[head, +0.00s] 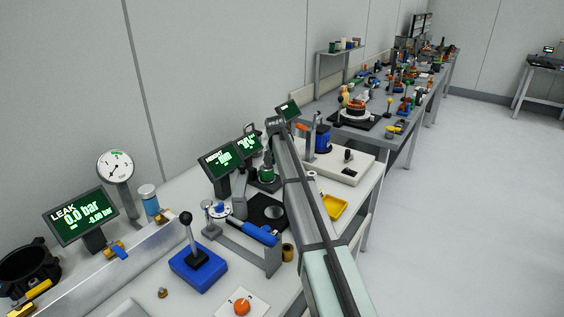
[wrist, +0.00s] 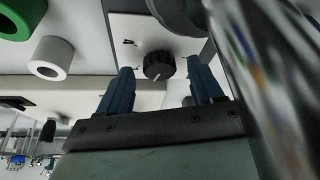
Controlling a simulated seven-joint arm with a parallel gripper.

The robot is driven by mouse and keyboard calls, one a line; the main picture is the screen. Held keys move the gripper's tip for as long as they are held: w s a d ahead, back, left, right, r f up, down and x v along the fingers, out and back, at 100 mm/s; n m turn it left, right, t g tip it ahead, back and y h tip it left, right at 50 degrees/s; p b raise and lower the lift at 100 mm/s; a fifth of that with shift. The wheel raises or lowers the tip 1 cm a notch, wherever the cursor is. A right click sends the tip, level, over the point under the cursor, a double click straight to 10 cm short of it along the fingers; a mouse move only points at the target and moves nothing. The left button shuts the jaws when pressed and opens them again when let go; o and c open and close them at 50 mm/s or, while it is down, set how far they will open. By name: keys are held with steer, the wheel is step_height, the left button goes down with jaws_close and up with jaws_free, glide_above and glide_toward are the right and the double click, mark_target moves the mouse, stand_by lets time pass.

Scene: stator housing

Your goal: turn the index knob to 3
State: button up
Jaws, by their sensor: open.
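A black ribbed knob (wrist: 158,64) sits on a pale plate (wrist: 178,30) in the wrist view, with a numeral that looks like 4 at its upper left. Which number it points to is too small to tell. My gripper (wrist: 159,72) is open, with one blue finger to the left of the knob and one to the right. Gaps show between both fingers and the knob. In the head view my arm reaches over the bench to the back, and my fingers and this knob cannot be made out there.
A large shiny cylinder (wrist: 270,80) crosses the right of the wrist view, close to my gripper. A white ring (wrist: 51,58) and a green ring (wrist: 17,16) lie to the left. On the bench, an orange knob (head: 242,307), a blue joystick box (head: 198,267) and a yellow tray (head: 334,206) flank my arm.

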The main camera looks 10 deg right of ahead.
steer(key=v, duration=1.3)
steer(key=shift+r, duration=0.25)
steer(key=shift+a, duration=0.1)
steer(key=w+f+n+g, duration=0.1)
steer(key=n, duration=0.3)
steer(key=w+d+f+n+g+y, duration=0.1)
steer(key=w+f+n, duration=0.1)
steer(key=n, duration=0.2)
steer(key=w+d+f+n+g, duration=0.1)
steer(key=f+n, duration=0.1)
steer(key=n, duration=0.3)
steer(key=shift+w+d+y, duration=0.25)
steer(key=shift+w+y, duration=0.15)
steer(key=shift+d+f+n+g, duration=0.25)
steer(key=shift+n+g, duration=0.25)
steer(key=shift+n, duration=0.2)
steer(key=shift+f, duration=3.7)
